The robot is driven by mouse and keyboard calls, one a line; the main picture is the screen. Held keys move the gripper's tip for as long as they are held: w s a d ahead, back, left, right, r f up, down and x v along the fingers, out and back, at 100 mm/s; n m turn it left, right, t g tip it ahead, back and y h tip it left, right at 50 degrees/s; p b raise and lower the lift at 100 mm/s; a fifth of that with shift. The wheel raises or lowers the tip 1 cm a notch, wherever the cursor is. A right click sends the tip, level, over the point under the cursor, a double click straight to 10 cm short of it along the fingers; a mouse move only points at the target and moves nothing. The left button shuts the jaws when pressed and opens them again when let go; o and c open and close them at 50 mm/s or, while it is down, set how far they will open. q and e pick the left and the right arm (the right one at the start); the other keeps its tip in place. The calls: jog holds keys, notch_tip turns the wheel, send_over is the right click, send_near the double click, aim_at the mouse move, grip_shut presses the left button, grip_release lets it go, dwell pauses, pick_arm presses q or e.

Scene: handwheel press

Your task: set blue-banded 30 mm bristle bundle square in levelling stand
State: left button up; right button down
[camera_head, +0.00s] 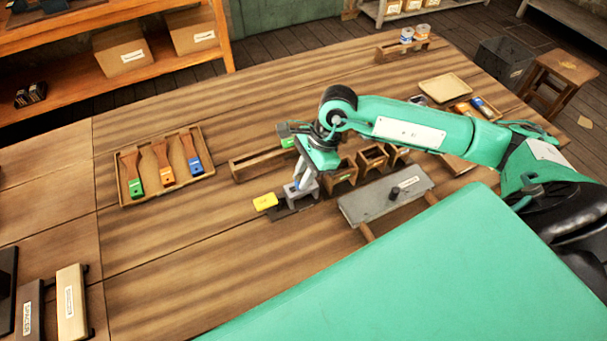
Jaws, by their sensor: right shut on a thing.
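My right gripper (302,180) comes in from the right and points down over the small grey levelling stand (303,195) near the middle of the table. It is shut on a small piece with a bit of blue at the fingertips, which I take for the blue-banded bristle bundle (296,186). The bundle is mostly hidden by the fingers and the stand, so I cannot tell whether it sits square or touches the stand's floor. My left gripper is not in view.
A yellow block (265,201) lies just left of the stand. Wooden holders (372,157) stand behind and right of it. A grey plate with a black knob (386,197) is to the right. A tray (207,142) with three colour-banded brushes lies left.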

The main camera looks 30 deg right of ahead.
jog(key=c, duration=1.2)
grip_release()
jog(key=shift+c, duration=0.2)
jog(key=b+v, duration=0.3)
jog(key=v, duration=1.1)
jog(key=shift+f, duration=0.15)
